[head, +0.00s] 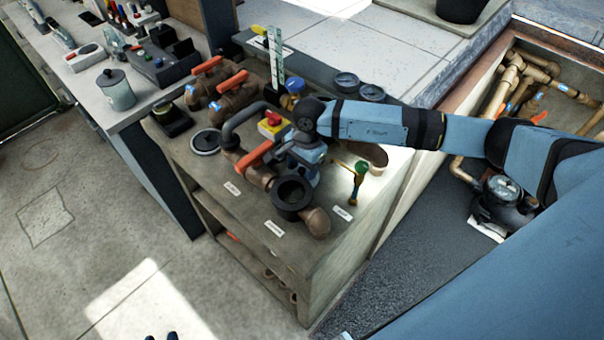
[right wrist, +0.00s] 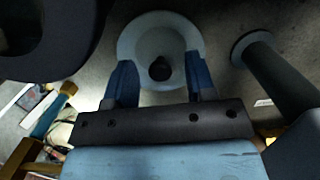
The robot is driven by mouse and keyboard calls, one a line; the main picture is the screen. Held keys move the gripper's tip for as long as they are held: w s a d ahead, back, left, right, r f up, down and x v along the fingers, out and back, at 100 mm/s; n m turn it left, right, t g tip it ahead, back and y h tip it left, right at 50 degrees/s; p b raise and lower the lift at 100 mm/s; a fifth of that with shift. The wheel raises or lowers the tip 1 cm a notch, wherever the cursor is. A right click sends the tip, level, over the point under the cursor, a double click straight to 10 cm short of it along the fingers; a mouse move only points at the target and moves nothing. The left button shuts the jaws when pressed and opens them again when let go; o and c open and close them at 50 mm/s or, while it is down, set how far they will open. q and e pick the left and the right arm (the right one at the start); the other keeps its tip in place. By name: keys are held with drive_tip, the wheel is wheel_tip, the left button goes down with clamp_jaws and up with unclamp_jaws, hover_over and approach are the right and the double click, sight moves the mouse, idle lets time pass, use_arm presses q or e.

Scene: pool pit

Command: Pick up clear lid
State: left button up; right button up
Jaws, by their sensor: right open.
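In the right wrist view a pale, see-through round lid (right wrist: 160,35) with a dark central knob (right wrist: 160,68) lies below my right gripper (right wrist: 160,75). The two blue fingers are apart, one on each side of the knob, overlapping the lid's edges in the picture. I cannot tell whether they touch it. In the head view my right gripper (head: 306,172) points down among the pipework, just behind a dark open pot (head: 292,195); the lid under it is hidden there. Two dark tips of my left gripper (head: 162,337) show at the bottom edge, mostly cut off.
A dark arched pipe (head: 240,116) and orange-handled valves (head: 258,153) stand close to the gripper. A round, pale-rimmed disc (head: 206,141) lies left of the pipe. Gauges (head: 346,82) lie behind, and a green-topped fitting (head: 360,170) is at right. The counter's front holds small labels.

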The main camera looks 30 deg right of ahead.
clamp_jaws()
drive_tip(key=shift+r, duration=0.1)
